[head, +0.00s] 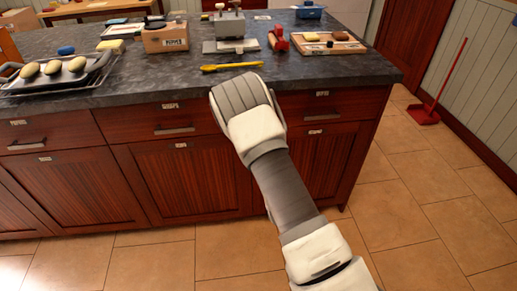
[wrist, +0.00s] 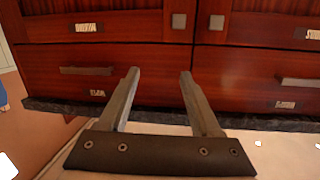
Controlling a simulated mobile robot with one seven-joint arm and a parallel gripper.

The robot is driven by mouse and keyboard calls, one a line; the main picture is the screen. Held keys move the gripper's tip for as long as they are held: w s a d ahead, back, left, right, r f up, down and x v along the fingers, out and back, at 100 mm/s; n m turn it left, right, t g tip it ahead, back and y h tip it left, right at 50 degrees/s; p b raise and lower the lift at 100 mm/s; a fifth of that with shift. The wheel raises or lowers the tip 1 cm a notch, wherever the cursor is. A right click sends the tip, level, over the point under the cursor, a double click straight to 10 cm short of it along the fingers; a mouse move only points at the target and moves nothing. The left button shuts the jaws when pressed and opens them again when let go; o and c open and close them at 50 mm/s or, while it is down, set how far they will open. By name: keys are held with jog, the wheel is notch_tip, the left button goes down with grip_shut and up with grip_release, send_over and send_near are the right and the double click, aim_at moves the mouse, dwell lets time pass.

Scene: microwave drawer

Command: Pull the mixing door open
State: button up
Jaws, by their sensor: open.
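The cabinet has red-brown lower doors with small label plates that are too small to read, so I cannot tell which is the mixing door. In the head view there is a left door (head: 75,185), a middle door (head: 185,180) and a right door (head: 335,155). The wrist view looks upside down, with two doors (wrist: 110,22) along its top and two small square silver knobs (wrist: 179,21) near the gap between them. My gripper (wrist: 160,73) is open and empty, in front of the drawer row and apart from the knobs. My arm hides its fingers in the head view.
Drawers with bar handles (head: 175,130) run above the doors. The dark countertop (head: 180,76) overhangs them and carries a tray (head: 50,84), a yellow-handled tool (head: 231,66), boxes and boards. Tiled floor (head: 400,220) is clear at right; a red dustpan (head: 424,114) stands by the wall.

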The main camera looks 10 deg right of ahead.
jog(key=s+a+f+n+t+y+b, duration=0.2)
jog(key=s+f, duration=0.1)
jog(key=f, duration=0.4)
jog(key=w+b, duration=0.3)
jog(key=w, duration=1.4)
jog(key=shift+w+r, duration=0.15)
jog(key=shift+r, duration=0.1)
grip_shut()
dwell(0.5)
